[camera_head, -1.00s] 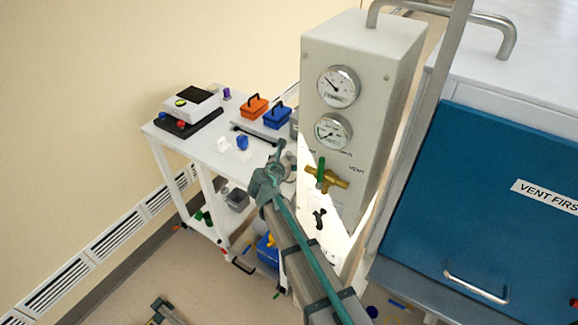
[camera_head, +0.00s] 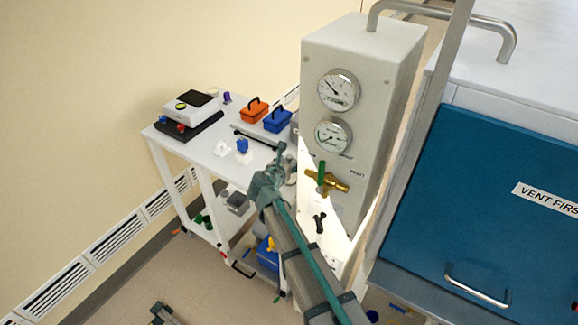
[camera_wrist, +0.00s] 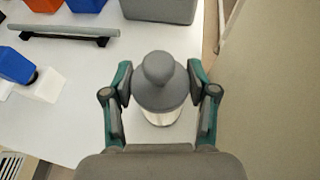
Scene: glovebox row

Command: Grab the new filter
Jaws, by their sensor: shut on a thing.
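A grey-capped canister (camera_wrist: 157,88) with a round knob on top and a pale, shiny lower body stands on the white cart top in the wrist view. I cannot tell from its look alone whether it is the new filter. My gripper (camera_wrist: 160,86) has its two fingers on either side of the grey cap, shut on it. In the head view my gripper (camera_head: 281,160) is over the cart's right end, beside the gauge panel, and the canister is mostly hidden there.
The cart top (camera_head: 200,152) also carries an orange box (camera_head: 254,110), a blue box (camera_head: 277,119), a grey bar (camera_wrist: 62,33), a blue piece (camera_wrist: 15,66) and a white block (camera_wrist: 48,86). The gauge panel (camera_head: 318,65) with its brass valve (camera_head: 328,181) stands close to my arm's right.

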